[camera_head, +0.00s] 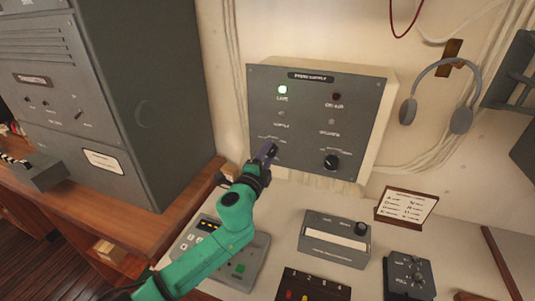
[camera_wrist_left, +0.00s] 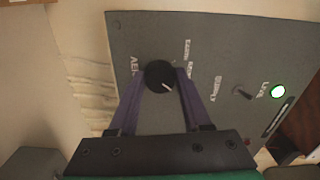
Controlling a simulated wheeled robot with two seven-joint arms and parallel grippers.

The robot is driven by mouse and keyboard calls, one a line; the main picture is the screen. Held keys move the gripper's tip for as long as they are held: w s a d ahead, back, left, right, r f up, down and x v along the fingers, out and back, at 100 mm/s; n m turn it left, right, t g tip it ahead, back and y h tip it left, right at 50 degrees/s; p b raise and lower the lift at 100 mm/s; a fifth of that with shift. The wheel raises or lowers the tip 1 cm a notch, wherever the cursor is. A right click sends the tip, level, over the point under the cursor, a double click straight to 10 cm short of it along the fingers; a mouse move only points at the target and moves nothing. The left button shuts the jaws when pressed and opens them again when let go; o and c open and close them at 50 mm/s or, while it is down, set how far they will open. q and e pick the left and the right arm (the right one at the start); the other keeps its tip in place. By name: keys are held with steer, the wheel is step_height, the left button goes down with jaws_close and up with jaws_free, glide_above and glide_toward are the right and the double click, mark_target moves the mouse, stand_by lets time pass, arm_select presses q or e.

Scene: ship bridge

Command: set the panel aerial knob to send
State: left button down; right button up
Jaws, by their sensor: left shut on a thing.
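The grey wall panel (camera_head: 305,125) has a lit green lamp at its upper left. It also shows in the left wrist view (camera_wrist_left: 225,45). The black aerial knob (camera_wrist_left: 160,76) sits between the two purple fingers of my left gripper (camera_wrist_left: 160,86), which is shut on it. A white mark on the knob's face points to the lower right in the wrist view. Small lettering stands around the knob, too small to read surely. In the head view my left gripper (camera_head: 267,152) reaches the panel's lower left and hides most of the knob. My right gripper is not in view.
Another black knob (camera_head: 331,161) is at the panel's lower right. A toggle switch (camera_wrist_left: 243,92) and the green lamp (camera_wrist_left: 278,92) lie beside the aerial knob. Headphones (camera_head: 440,92) hang right of the panel. Desk units, including a grey box (camera_head: 335,240), stand below. A tall cabinet (camera_head: 135,90) stands left.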

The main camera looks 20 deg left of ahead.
arm_select(q)
steer(key=shift+m, duration=0.6)
steer(key=shift+f, duration=0.1)
steer(key=shift+c, duration=1.8)
jaws_free()
steer(key=s+b, duration=0.3)
steer(key=s, duration=1.1)
steer(key=shift+s+a, duration=0.3)
steer(key=shift+a, duration=0.15)
